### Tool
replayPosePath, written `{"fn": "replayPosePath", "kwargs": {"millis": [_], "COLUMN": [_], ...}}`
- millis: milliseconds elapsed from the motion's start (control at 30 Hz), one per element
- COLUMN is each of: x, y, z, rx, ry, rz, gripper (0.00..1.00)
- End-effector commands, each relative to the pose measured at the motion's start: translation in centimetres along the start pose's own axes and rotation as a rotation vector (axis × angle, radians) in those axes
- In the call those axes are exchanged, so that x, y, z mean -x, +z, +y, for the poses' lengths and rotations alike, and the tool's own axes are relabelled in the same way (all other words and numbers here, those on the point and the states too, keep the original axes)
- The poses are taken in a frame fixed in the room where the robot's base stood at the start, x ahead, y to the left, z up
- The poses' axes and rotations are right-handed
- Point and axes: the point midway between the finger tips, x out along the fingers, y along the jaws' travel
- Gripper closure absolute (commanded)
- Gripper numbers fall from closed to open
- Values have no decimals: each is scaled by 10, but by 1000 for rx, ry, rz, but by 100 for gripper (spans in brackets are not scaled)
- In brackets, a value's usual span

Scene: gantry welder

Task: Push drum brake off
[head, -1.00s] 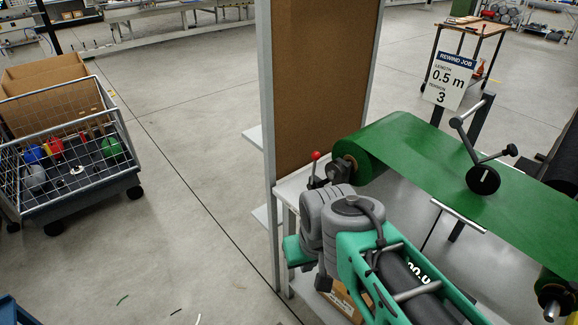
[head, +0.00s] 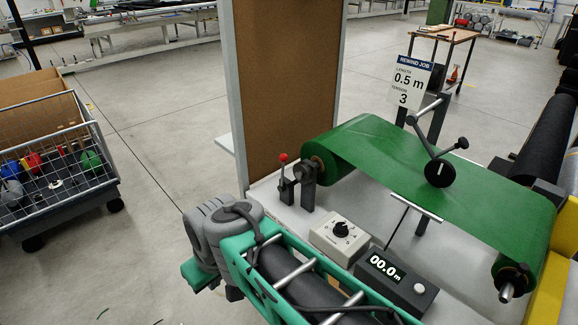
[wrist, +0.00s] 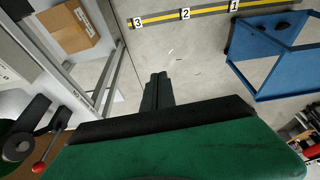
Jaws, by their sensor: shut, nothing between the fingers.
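The drum brake's lever, with a red ball knob (head: 283,158), stands nearly upright beside the left end of the green web roll (head: 327,172). The red knob also shows in the wrist view (wrist: 38,168), at the lower left and apart from my fingers. My gripper (wrist: 157,78) is shut and empty, its dark fingers together over open floor. In the head view my arm is in front and below the brake, and my fingertips are hidden. No contact with the lever shows.
The bench holds a grey knob box (head: 341,238) and a counter reading 00.0 m (head: 396,284). A brown panel (head: 282,90) stands behind the brake. A sign (head: 410,82) reads length 0.5 m, tension 3. A wire cart (head: 60,175) stands left; floor between is clear.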

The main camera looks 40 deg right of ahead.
Motion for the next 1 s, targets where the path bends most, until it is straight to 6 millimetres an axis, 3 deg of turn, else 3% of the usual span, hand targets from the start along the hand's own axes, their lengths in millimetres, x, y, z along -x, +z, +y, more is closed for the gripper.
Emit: {"fn": "replayPosePath", "kwargs": {"millis": [33, 167, 300, 433, 500, 600, 767, 1000], "x": [-15, -42, -48, -26, -6, 26, 56, 60], "y": [-7, -44, -75, -71, -56, -31, -7, -7], "z": [12, 61, 143, 231, 272, 312, 337, 337], "rx": [47, 309, 637, 904, 1020, 1136, 1217, 1228], "ry": [-7, -9, 125, 404, 589, 825, 1018, 1032], "rz": [33, 208, 460, 647, 700, 720, 704, 702], "gripper": [100, 100, 100, 100, 100, 100, 100, 100]}}
